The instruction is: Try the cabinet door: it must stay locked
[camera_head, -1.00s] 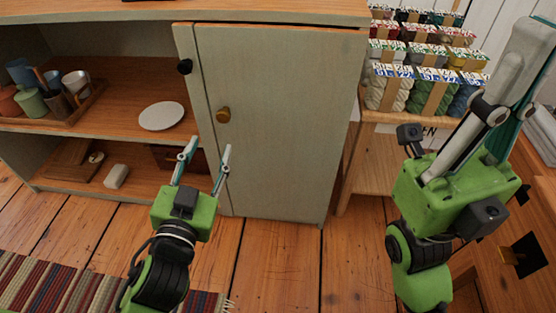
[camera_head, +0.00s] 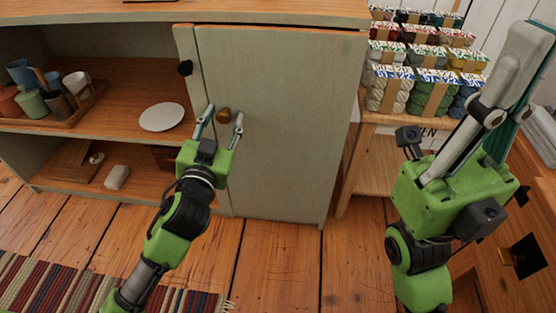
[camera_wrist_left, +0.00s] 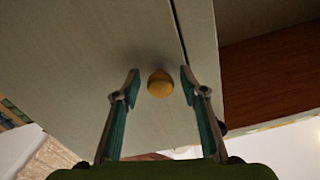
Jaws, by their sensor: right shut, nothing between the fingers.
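The grey-green cabinet door (camera_head: 285,110) is closed, with a round brass-coloured knob (camera_head: 223,115) near its left edge. A small black knob-like piece (camera_head: 185,68) sits on the frame left of the door. My left gripper (camera_head: 223,112) is open, its fingertips on either side of the knob in the head view. In the left wrist view the knob (camera_wrist_left: 160,84) shows between the two open fingers, with gaps on both sides. I cannot tell how deep the fingers reach. My right gripper (camera_head: 505,75) is shut and empty, raised at the right, away from the door.
Open shelves left of the door hold a white plate (camera_head: 162,116), a tray (camera_head: 75,112) with cups and a light block (camera_head: 116,176). A wooden rack (camera_head: 378,160) with yarn bundles (camera_head: 418,90) stands right of the cabinet. A striped rug (camera_head: 60,290) lies on the floor.

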